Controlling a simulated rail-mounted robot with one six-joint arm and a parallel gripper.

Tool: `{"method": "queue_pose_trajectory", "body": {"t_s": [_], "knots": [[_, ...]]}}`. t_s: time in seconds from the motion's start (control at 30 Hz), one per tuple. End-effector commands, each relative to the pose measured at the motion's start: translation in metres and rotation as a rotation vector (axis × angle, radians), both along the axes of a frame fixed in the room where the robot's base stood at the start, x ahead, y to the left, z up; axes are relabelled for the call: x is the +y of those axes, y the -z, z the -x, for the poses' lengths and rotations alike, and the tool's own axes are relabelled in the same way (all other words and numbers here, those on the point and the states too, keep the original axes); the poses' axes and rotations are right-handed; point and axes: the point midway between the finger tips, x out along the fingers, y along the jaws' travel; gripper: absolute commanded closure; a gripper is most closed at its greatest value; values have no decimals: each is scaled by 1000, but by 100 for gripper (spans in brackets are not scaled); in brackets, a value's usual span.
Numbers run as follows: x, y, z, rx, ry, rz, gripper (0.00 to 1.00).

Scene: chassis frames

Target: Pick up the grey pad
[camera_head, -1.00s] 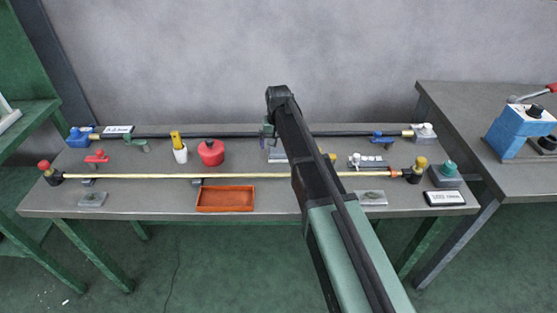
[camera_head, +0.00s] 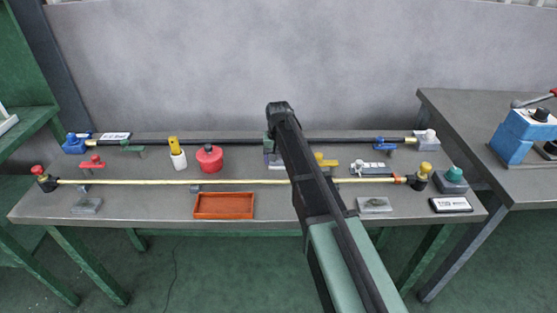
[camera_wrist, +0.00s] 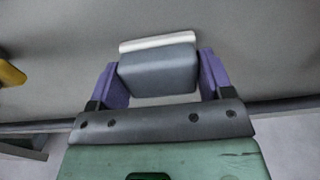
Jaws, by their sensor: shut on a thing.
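The grey pad (camera_wrist: 157,72) is a dark grey block with rounded edges and a pale strip along its far edge in the wrist view. My gripper (camera_wrist: 163,68) is shut on it, one purple finger at each side. In the head view my gripper (camera_head: 270,150) is over the back middle of the bench, and my arm covers much of that spot. Whether the pad touches the bench is hard to tell.
A yellow rod (camera_head: 130,182) and a black rod (camera_head: 220,141) run along the bench (camera_head: 300,212). A red pot (camera_head: 209,158), a white holder (camera_head: 178,160) and an orange tray (camera_head: 224,206) are left of my arm. Small grey plates (camera_head: 87,206) lie near the front edge.

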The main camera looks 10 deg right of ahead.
Motion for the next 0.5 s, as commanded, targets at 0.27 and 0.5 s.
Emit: {"method": "queue_pose_trajectory", "body": {"t_s": [0.27, 0.5], "knots": [[0, -27, 0, 0, 0, 0, 50], [0, -99, 0, 0, 0, 0, 50]]}}
